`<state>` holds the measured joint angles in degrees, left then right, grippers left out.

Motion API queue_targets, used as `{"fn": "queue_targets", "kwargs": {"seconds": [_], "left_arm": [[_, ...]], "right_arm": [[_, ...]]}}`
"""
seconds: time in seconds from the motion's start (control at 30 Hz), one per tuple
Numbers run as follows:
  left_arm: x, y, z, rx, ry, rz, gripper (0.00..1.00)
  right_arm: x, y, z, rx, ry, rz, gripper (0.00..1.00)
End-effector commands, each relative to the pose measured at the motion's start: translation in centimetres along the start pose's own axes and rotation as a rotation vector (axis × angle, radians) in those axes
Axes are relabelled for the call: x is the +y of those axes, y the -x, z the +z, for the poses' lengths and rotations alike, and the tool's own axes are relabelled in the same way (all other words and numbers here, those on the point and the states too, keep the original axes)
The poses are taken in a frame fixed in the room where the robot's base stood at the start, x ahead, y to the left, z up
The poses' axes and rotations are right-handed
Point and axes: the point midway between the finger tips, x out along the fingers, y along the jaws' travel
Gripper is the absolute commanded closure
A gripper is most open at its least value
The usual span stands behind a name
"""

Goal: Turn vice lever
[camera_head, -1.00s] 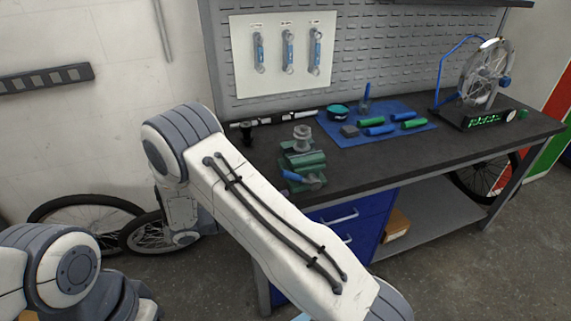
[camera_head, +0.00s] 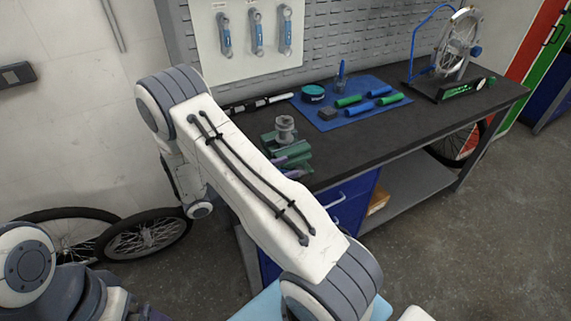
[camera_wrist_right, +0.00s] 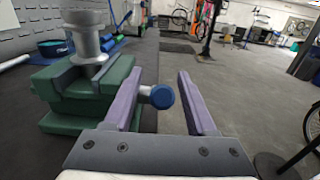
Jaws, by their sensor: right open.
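The green vice (camera_head: 270,139) stands at the near left end of the workbench, with a grey cylindrical part (camera_head: 285,130) upright on top. In the right wrist view the vice (camera_wrist_right: 62,98) fills the left side. Its lever (camera_wrist_right: 162,96) shows as a grey rod with a round blue knob, beyond the left finger. My right gripper (camera_wrist_right: 160,74) is open, its two purple fingers apart. The knob appears in the gap between them, nearer the left finger; I cannot tell if they touch. In the head view my right arm hides part of the vice. My left gripper is out of view.
A blue mat (camera_head: 352,121) on the workbench (camera_head: 400,135) holds green and blue grips and a teal round tin (camera_head: 313,93). A wheel stand (camera_head: 455,60) is at the far right end. Wrenches hang on a white board (camera_head: 245,35). Loose wheels (camera_head: 143,236) lean at left.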

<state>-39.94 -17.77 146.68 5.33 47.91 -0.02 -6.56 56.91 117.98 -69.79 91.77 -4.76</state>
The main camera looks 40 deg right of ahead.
Motion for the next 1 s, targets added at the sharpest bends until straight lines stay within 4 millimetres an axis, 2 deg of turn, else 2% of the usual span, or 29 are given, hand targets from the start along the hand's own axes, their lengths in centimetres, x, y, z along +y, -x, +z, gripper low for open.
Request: {"fn": "queue_targets", "kwargs": {"seconds": [0.13, 0.4, 0.43, 0.5, 0.57, 1.0], "left_arm": [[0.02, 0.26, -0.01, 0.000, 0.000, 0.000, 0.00], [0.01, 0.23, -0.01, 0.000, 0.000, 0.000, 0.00], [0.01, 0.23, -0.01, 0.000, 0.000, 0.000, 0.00], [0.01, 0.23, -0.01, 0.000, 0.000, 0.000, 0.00], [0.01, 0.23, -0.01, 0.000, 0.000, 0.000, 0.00], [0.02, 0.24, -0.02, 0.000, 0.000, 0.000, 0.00]], "right_arm": [[-0.02, -0.91, 0.00, 0.000, 0.002, 0.000, 0.43], [0.07, -0.96, -0.06, 0.000, 0.001, 0.004, 0.43], [0.07, -0.96, -0.06, 0.000, 0.001, 0.004, 0.51], [0.07, -0.95, -0.05, 0.000, 0.001, 0.004, 0.78], [0.07, -0.95, -0.05, 0.000, 0.001, 0.004, 1.00], [0.09, -0.93, -0.02, 0.000, 0.000, 0.004, 1.00]]}}
